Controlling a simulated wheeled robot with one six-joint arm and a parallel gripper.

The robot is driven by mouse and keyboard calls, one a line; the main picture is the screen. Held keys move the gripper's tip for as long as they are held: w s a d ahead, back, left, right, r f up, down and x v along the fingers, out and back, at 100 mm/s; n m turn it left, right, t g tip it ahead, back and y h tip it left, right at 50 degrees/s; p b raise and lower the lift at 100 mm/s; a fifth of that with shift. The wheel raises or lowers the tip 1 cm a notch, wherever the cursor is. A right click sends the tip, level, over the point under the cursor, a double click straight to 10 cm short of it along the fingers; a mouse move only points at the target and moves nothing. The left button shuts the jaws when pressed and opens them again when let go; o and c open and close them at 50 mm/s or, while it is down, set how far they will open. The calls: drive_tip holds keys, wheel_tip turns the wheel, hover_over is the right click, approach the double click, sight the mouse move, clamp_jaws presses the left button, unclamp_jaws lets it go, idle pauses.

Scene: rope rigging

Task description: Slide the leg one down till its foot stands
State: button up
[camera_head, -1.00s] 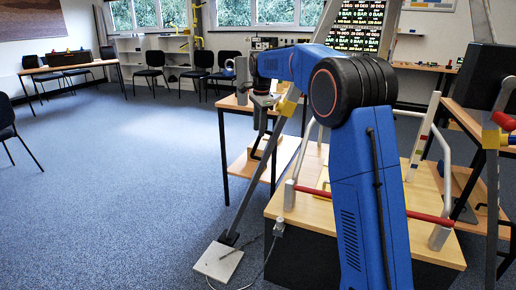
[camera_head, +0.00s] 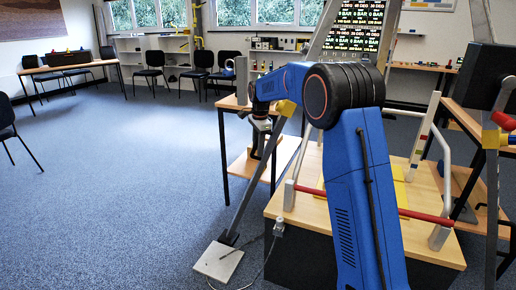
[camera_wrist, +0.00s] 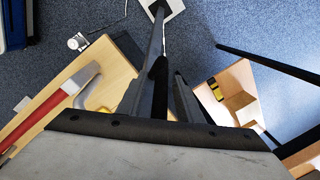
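The grey leg one (camera_head: 250,190) slants down to the left below a yellow collar (camera_head: 286,107) in the head view. Its dark foot (camera_head: 229,238) is at the upper edge of a pale floor plate (camera_head: 217,262); I cannot tell whether they touch. In the wrist view the leg (camera_wrist: 155,45) runs up the picture toward the plate (camera_wrist: 170,8). My gripper (camera_wrist: 162,72) is close to the leg, its fingers apart on either side of a dark strip in line with it. A gap shows by the right finger. My gripper (camera_head: 257,150) is small in the head view.
A wooden table (camera_head: 290,210) with a red-and-white rail frame (camera_head: 425,217) stands right of the leg. A two-level wooden stand (camera_head: 236,160) is behind it. A cable with a small pale plug (camera_head: 279,229) hangs at the table corner. The blue floor at left is open.

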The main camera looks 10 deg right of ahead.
clamp_jaws()
drive_tip(key=a+f, duration=0.2)
drive_tip(key=f, duration=0.3)
drive_tip(key=a+f, duration=0.2)
drive_tip(key=f, duration=0.4)
drive_tip(key=a+f, duration=0.2)
drive_tip(key=f, duration=0.4)
drive_tip(key=shift+w+a+f, duration=0.1)
drive_tip(key=shift+w+a, duration=0.2)
drive_tip(key=shift+a, duration=0.05)
drive_tip(key=shift+c, duration=0.6)
unclamp_jaws()
drive_tip(key=shift+o, duration=0.6)
drive_tip(key=shift+r, duration=0.3)
wheel_tip(320, 180, up, 17)
drive_tip(key=s, duration=0.2)
drive_tip(key=shift+d+f, duration=0.15)
